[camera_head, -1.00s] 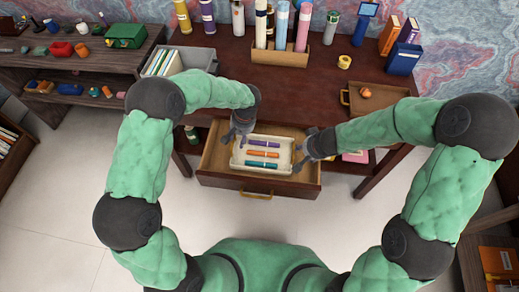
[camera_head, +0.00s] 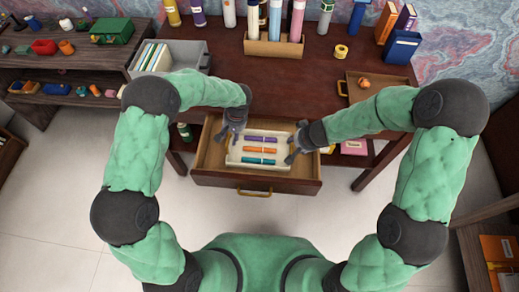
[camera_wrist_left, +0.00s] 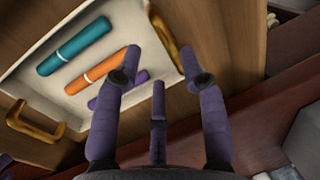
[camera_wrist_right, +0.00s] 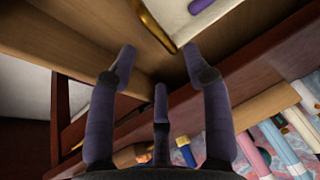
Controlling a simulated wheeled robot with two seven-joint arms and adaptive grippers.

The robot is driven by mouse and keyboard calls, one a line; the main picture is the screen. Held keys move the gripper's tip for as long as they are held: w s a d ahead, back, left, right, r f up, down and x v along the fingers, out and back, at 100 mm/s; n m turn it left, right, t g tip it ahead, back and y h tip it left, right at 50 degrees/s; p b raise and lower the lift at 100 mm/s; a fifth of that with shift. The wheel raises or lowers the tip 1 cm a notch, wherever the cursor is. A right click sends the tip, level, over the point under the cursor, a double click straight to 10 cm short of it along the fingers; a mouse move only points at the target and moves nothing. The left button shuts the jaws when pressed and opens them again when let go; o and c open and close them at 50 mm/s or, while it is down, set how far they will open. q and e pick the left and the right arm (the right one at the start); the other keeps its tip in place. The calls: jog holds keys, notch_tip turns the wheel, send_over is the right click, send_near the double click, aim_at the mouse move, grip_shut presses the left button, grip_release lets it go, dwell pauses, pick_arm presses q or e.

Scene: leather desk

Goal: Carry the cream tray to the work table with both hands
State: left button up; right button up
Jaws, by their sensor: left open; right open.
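The cream tray (camera_head: 235,158) lies in the open drawer of the desk. It holds a purple marker (camera_head: 261,140), an orange marker (camera_head: 259,150) and a teal marker (camera_head: 258,161). My left gripper (camera_head: 228,138) is open at the tray's left end; in the left wrist view (camera_wrist_left: 160,75) one finger reaches over the tray beside a gold handle (camera_wrist_left: 172,40). My right gripper (camera_head: 291,152) is open at the tray's right end. In the right wrist view its fingers (camera_wrist_right: 158,65) stand near the other gold handle (camera_wrist_right: 150,22). Neither gripper holds anything.
The drawer (camera_head: 208,178) has wooden walls close around the tray. The work table (camera_head: 290,85) is above and behind it, with a bare middle. A bottle rack (camera_head: 272,48), a grey file box (camera_head: 196,56) and a wooden tray (camera_head: 400,78) stand on it.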

aim_at(230, 148)
pick_arm(q)
jog(key=f, duration=0.2)
jog(key=a+f, duration=0.1)
jog(key=f, duration=0.5)
jog(key=shift+a, duration=0.25)
pick_arm(e)
jog(key=x, duration=0.8)
pick_arm(q)
jog(key=shift+r, duration=0.1)
jog(key=c, duration=0.7)
pick_arm(e)
jog(key=c, duration=0.7)
pick_arm(q)
grip_shut()
pick_arm(e)
grip_shut()
